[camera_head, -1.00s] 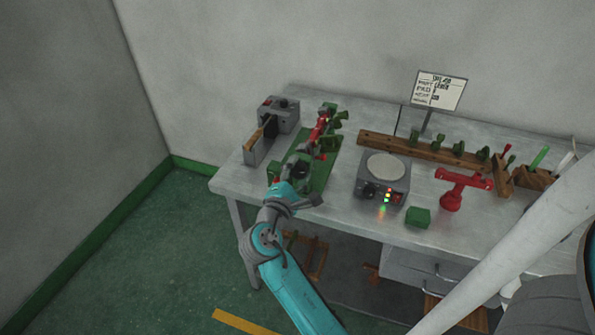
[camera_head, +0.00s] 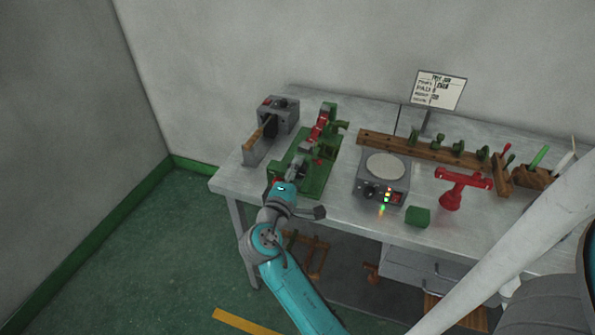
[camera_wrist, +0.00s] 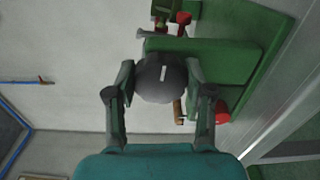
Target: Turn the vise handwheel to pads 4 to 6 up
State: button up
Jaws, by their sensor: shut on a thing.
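The green vise (camera_head: 316,178) stands at the left part of the bench, with a red and green head (camera_head: 320,128) at its back. Its handwheel is a dark round knob (camera_wrist: 160,77) with a white mark, seen close in the wrist view. My gripper (camera_head: 297,172) is at the front of the vise. In the wrist view my gripper (camera_wrist: 160,85) has one finger on each side of the knob and is shut on it. The green vise body (camera_wrist: 235,60) lies behind the knob. The arm hides the knob in the head view, and I cannot read pad numbers.
A grey machine (camera_head: 280,115) with a wooden handle stands left of the vise. A grey box with a round plate (camera_head: 385,165) and lit lamps stands right. Beyond are a green block (camera_head: 418,217), a red stand (camera_head: 455,190), a wooden rack (camera_head: 430,147) and a sign (camera_head: 438,91).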

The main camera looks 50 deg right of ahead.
jog(key=shift+f+m, duration=0.1)
jog(key=shift+m, duration=1.8)
jog(key=shift+f+m, duration=0.1)
jog(key=shift+m, duration=4.2)
jog(key=shift+f+m, duration=0.1)
jog(key=shift+m, duration=1.4)
jog(key=shift+w+m, duration=0.1)
jog(key=shift+m, duration=0.5)
jog(key=o, duration=1.2)
jog(key=shift+c, duration=0.2)
